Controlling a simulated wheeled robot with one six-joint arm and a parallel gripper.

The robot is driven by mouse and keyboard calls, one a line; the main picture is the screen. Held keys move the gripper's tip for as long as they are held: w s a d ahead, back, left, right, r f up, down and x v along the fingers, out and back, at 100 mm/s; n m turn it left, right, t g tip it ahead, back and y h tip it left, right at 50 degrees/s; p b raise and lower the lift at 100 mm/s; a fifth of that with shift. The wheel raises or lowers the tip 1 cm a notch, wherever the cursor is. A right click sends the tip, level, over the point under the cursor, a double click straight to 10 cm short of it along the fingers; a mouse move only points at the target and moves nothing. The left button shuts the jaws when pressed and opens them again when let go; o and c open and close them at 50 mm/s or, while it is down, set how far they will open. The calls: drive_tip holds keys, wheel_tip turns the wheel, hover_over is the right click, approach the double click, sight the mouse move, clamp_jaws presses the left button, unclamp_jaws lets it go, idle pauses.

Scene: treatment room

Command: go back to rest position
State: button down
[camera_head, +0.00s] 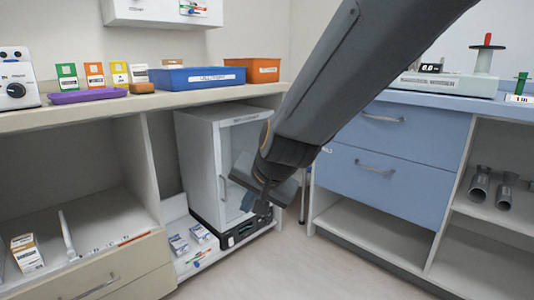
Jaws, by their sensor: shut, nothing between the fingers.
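My arm reaches in from the top right of the head view and slopes down to the left. My gripper (263,203) is at its lower end, shut and empty. In the picture it overlaps the right side of a small white cabinet (198,150) with a glass door, under the counter. I cannot tell whether it touches the cabinet door or hangs in front of it. Part of the door and its right edge are hidden behind my gripper.
The left counter (160,112) holds a blue bin (200,78), an orange bin (262,70) and a purple tray (88,96). Blue drawers (392,185) and shelves with metal cylinders (479,187) stand at right. The floor (270,270) at front is clear.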

drive_tip(key=s+d+f+n+g+h, duration=0.1)
drive_tip(key=s+d+f+n+g, duration=0.3)
drive_tip(key=s, duration=0.9)
drive_tip(key=s+a+n+g+h, duration=0.1)
drive_tip(key=s+n+g, duration=0.35)
drive_tip(key=s, duration=0.95)
drive_tip(key=d+r+m+t+h+p, duration=0.1)
drive_tip(key=d+r+m+p, duration=0.1)
drive_tip(key=d+r+p, duration=0.8)
drive_tip(key=d+r+m+t+h+p, duration=0.1)
drive_tip(key=d+r+m+p, duration=0.2)
drive_tip(key=d+r+p, duration=0.7)
wheel_tip(320, 180, up, 6)
drive_tip(key=p, duration=1.4)
drive_tip(key=shift+w+d, duration=0.3)
drive_tip(key=shift+d, duration=0.05)
drive_tip(key=shift+a, duration=0.1)
